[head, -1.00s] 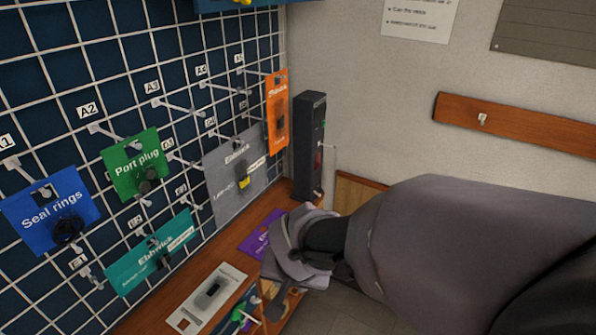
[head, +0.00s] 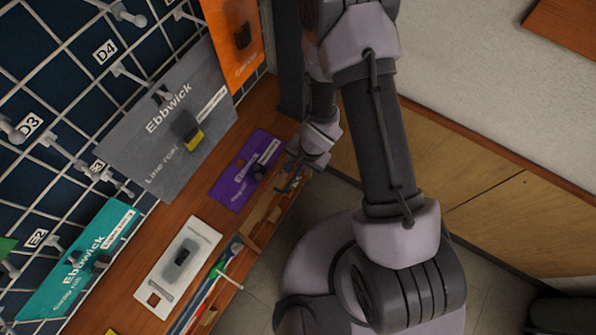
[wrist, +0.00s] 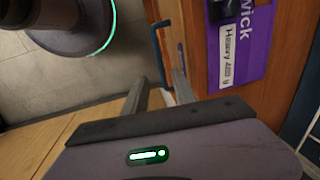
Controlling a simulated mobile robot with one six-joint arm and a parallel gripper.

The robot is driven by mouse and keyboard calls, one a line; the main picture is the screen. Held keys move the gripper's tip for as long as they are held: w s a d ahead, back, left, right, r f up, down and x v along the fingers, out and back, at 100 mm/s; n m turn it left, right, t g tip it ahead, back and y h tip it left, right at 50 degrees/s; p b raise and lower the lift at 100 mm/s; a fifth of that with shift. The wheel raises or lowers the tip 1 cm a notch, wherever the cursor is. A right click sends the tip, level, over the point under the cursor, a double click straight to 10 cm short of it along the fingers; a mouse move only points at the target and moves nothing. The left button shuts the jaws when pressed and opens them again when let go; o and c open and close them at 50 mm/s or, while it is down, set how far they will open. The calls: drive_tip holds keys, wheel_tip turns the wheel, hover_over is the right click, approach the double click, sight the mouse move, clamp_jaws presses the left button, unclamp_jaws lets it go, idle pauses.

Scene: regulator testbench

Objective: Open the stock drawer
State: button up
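A dark blue bar handle (wrist: 159,52) stands on a wooden front at the bench edge in the wrist view. I take this front (wrist: 178,45) to be the stock drawer's; it looks closed, though little of it shows. My gripper (wrist: 160,80) has its two fingers apart, with the handle just beyond and roughly between their tips. I cannot tell whether they touch it. In the head view my gripper (head: 285,178) is at the bench's front edge beside a purple packet, and the handle is not clearly visible there.
The purple packet (head: 245,170) and a white card (head: 178,262) lie on the wooden bench (head: 150,235). Grey (head: 170,130), orange (head: 233,45) and teal (head: 85,260) packets hang at the wire grid. Wooden cabinets (head: 480,200) stand right; open floor (head: 255,285) lies in front.

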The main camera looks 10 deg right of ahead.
sight(296, 174)
drive_tip(key=f+b, duration=0.1)
drive_tip(key=f, duration=0.1)
drive_tip(key=f+b, duration=0.1)
drive_tip(key=f, duration=0.2)
drive_tip(key=w+a+f+b, duration=0.1)
drive_tip(key=f, duration=0.1)
drive_tip(key=shift+a+f, duration=0.1)
drive_tip(key=shift+f, duration=0.25)
drive_tip(key=shift+c, duration=0.3)
clamp_jaws()
idle(0.7)
